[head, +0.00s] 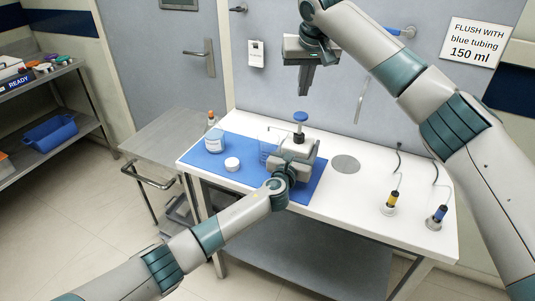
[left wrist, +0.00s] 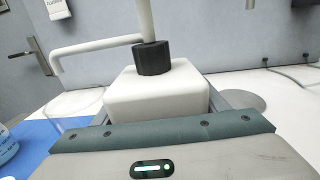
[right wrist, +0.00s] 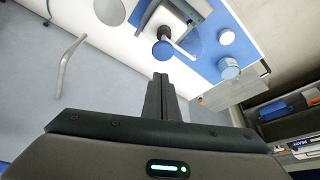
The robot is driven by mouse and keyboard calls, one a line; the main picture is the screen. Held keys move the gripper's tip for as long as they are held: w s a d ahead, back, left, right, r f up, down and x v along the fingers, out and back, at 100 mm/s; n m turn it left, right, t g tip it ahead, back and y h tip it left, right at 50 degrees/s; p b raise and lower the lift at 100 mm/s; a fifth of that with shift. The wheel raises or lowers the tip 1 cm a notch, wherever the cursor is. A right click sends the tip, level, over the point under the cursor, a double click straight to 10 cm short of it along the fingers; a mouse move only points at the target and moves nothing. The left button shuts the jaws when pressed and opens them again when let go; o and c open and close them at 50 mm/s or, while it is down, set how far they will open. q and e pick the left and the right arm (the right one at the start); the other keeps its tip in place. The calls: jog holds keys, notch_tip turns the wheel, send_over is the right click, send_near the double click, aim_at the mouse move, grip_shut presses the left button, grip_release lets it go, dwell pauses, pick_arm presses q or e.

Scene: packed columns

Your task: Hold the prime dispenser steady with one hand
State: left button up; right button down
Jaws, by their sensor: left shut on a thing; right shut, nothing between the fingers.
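The prime dispenser is a white block-shaped bottle (left wrist: 157,92) with a black collar, a pale stem and a side spout in the left wrist view. Its blue top (head: 300,117) shows in the head view and in the right wrist view (right wrist: 162,50). It stands upright on the blue mat (head: 309,188). My left gripper (head: 294,149) is shut on the bottle's body, with a finger along each side. The gripper and wrist hide much of the body in the head view. My right gripper (head: 304,82) is shut and empty, above and apart from the blue top.
A clear beaker (left wrist: 76,106) stands beside the dispenser under the spout's side. A labelled jar (head: 214,142) and a small white tub (head: 232,164) are at the mat's left. Yellow-banded (head: 391,200) and blue-banded (head: 438,214) columns stand right. A grey disc (head: 345,163) lies between.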

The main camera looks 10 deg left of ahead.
aim_at(301, 115)
jog(key=shift+f, duration=0.1)
dwell(0.3)
jog(key=shift+f, duration=2.25)
jog(key=shift+f, duration=0.65)
dwell(0.4)
jog(key=shift+f, duration=1.1)
dwell(0.4)
jog(key=shift+r, duration=1.75)
jog(key=shift+f, duration=0.25)
